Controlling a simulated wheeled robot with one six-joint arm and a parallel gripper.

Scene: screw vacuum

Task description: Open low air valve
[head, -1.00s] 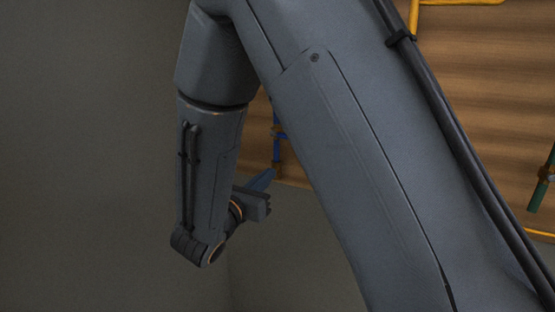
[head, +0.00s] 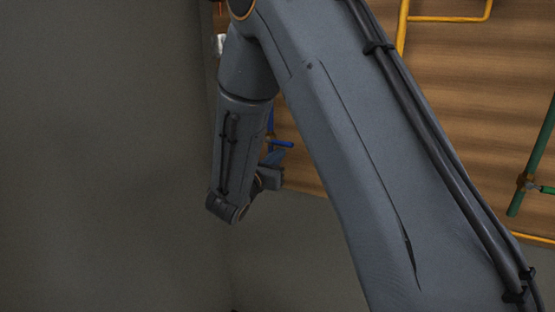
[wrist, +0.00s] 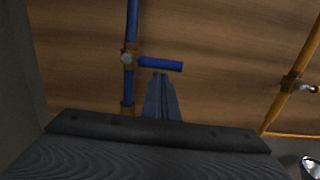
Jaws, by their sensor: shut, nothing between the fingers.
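A blue vertical pipe (wrist: 132,20) on the wooden wall has a brass valve fitting (wrist: 128,58). A blue handle (wrist: 160,64) sticks out level to the right from it, across the pipe. The handle also shows in the head view (head: 282,143). My gripper (wrist: 161,76) is shut and empty, with its fingertips just below the handle in the wrist picture. I cannot tell whether they touch it. In the head view my gripper (head: 275,158) is partly hidden by my arm and sits just below the handle. No label names the valve.
A yellow pipe with a brass fitting (wrist: 293,83) is at the right of the wrist view. A green pipe (head: 533,160) and yellow pipes (head: 445,19) are on the wall in the head view. A plain grey wall (head: 90,150) is at left.

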